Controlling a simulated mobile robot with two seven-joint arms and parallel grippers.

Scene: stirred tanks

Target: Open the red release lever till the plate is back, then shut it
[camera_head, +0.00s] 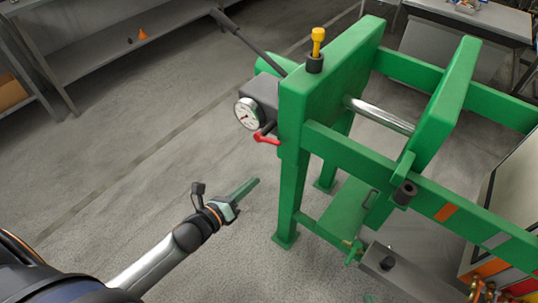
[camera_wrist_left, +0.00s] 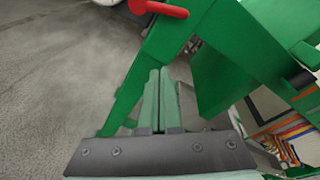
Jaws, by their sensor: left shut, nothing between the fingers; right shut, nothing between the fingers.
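The red release lever (camera_head: 266,138) sticks out below the dial gauge on the near left side of the green press frame (camera_head: 300,110). In the left wrist view the lever (camera_wrist_left: 165,9) is at the top edge, beyond my fingers. The upright green plate (camera_head: 446,100) stands right of the frame's left end block, with a bare chrome rod (camera_head: 380,115) spanning between them. My left gripper (camera_head: 255,183) is shut and empty, apart from the lever, lower in the picture. Its closed fingers (camera_wrist_left: 160,74) also show in the left wrist view. My right gripper is not in view.
A round gauge (camera_head: 247,114) and a dark pump handle (camera_head: 245,38) are on the frame's left side. A yellow-topped knob (camera_head: 318,40) stands on the end block. A grey shelf (camera_head: 120,45) is at the back left. The floor around my left gripper is clear.

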